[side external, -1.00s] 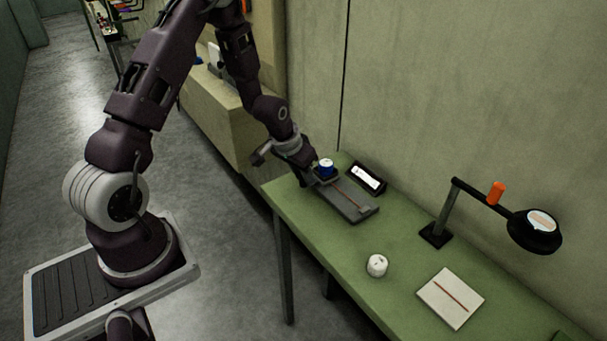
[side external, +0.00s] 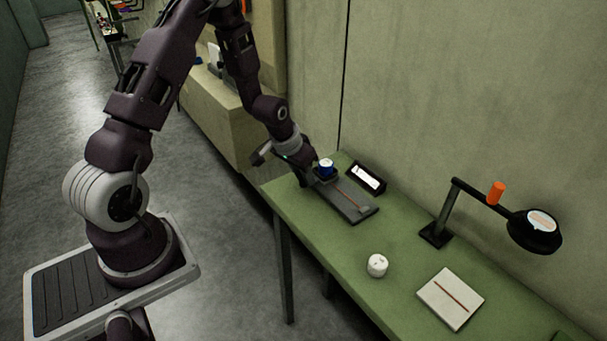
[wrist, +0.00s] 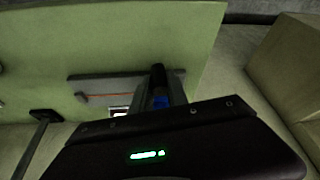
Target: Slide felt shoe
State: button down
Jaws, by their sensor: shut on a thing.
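A dark grey track plate (side external: 352,205) with a thin reddish line along it lies on the green bench. It also shows in the wrist view (wrist: 90,88). A blue shoe with a white top (side external: 326,167) sits at the plate's far left end. In the wrist view a bit of its blue (wrist: 161,102) shows beside a dark finger. My gripper (side external: 313,171) is at that same end of the plate, shut on the shoe. The fingertips are mostly hidden by my wrist in the side view. A small pale block (side external: 364,210) is at the plate's near end.
The green bench (side external: 400,290) also holds a black-framed display (side external: 368,177) behind the plate, a white spool (side external: 377,265), a pale pad with a reddish line (side external: 450,298) and a black lamp (side external: 534,230) on an arm. A wall rises behind.

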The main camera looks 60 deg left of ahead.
jog(key=shift+d, duration=0.1)
jog(key=d, duration=0.7)
jog(key=c, duration=1.3)
grip_release()
jog(key=v, duration=0.7)
